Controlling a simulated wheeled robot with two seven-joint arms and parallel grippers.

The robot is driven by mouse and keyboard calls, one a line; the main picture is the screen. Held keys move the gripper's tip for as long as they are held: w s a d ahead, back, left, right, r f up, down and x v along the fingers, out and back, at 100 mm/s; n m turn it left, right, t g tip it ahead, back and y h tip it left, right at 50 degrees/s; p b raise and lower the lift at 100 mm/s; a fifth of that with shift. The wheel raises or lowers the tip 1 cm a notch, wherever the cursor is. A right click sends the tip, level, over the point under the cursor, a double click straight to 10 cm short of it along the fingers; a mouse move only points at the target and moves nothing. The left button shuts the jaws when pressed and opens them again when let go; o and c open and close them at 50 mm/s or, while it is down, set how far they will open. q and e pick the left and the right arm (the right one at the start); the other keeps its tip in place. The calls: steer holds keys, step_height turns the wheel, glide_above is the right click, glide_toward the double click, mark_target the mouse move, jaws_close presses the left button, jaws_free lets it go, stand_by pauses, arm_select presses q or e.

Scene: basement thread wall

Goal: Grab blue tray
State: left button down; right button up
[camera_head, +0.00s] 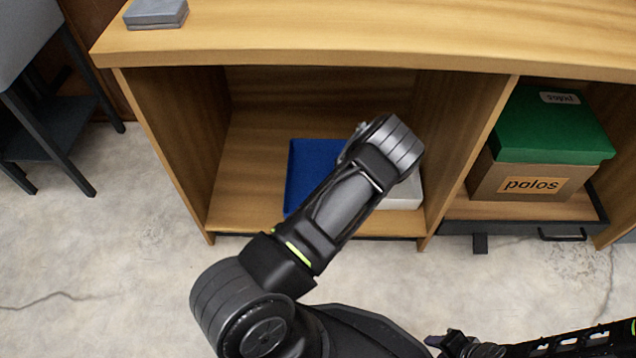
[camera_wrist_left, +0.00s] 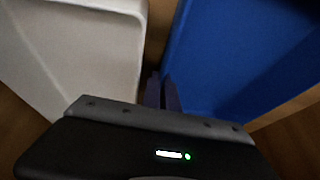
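The blue tray (camera_head: 305,170) lies on the floor of the open left shelf compartment, partly hidden behind my left arm. It fills the upper right of the left wrist view (camera_wrist_left: 235,50). My left gripper is hidden by its own wrist in the head view. In the left wrist view its two fingers (camera_wrist_left: 162,92) are close together, between the blue tray and a white tray, right by the blue tray's near edge. I cannot tell whether they touch it, and nothing clearly sits between them. My right gripper (camera_head: 440,342) is low at the bottom right, away from the shelf; its opening is unclear.
The white tray (camera_head: 405,194) lies just right of the blue one, also in the left wrist view (camera_wrist_left: 85,45). Wooden compartment walls (camera_head: 180,140) and the top (camera_head: 380,35) surround them. A green-lidded box (camera_head: 548,130) sits in the right compartment.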

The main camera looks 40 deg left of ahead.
stand_by(0.3)
arm_select(q)
step_height(320, 180, up, 10)
steer(key=p, duration=0.4)
stand_by(0.6)
